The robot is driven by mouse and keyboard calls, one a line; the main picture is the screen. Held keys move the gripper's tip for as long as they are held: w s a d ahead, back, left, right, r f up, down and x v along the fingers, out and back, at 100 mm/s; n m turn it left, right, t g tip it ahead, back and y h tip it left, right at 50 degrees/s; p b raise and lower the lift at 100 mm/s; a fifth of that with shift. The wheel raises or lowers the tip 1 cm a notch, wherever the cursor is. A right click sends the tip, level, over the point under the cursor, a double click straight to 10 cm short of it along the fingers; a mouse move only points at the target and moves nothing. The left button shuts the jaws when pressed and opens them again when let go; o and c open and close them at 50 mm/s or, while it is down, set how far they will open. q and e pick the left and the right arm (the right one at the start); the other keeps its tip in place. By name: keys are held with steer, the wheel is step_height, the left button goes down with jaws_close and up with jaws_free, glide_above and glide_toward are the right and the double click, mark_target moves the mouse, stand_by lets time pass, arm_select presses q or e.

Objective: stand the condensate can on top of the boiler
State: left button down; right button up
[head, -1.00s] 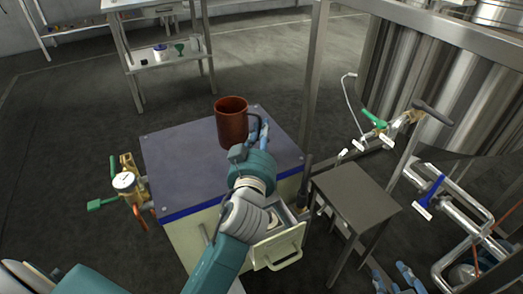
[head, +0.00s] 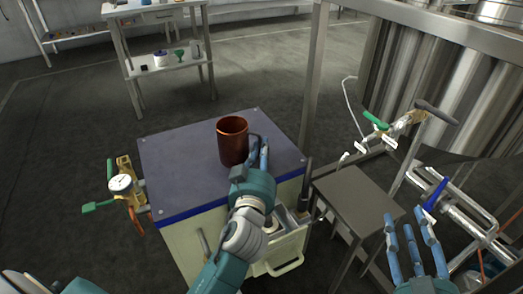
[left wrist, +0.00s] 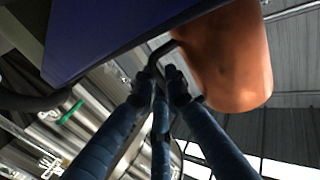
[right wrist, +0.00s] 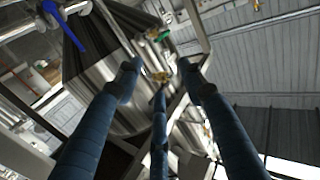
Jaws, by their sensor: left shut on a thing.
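The condensate can (head: 233,142) is a copper-brown mug-shaped can with a dark handle. It is upright at the boiler's dark top, toward the back right; I cannot tell whether its base touches. The boiler (head: 180,165) is a pale box with a blue-edged top. My left gripper (head: 262,152) is shut on the can's handle from the right front. In the left wrist view the can (left wrist: 225,60) hangs beside the fingers (left wrist: 165,80), which close around its handle. My right gripper (head: 408,225) is open and empty, right of the small metal table; its spread fingers show in the right wrist view (right wrist: 160,80).
A small grey metal table (head: 357,195) stands right of the boiler. A gauge with brass valve (head: 122,184) sticks out at the boiler's left. Steel tank (head: 450,80), posts and pipes fill the right. An open drawer (head: 285,262) juts from the boiler's front.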

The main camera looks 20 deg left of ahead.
steer(key=shift+r, duration=0.1)
steer(key=shift+r, duration=0.35)
arm_select(q)
steer(key=c, duration=1.8)
jaws_free()
steer(key=shift+f, duration=0.1)
steer(key=shift+o, duration=0.2)
arm_select(e)
steer(key=shift+a+r, duration=0.1)
steer(key=shift+r, duration=0.1)
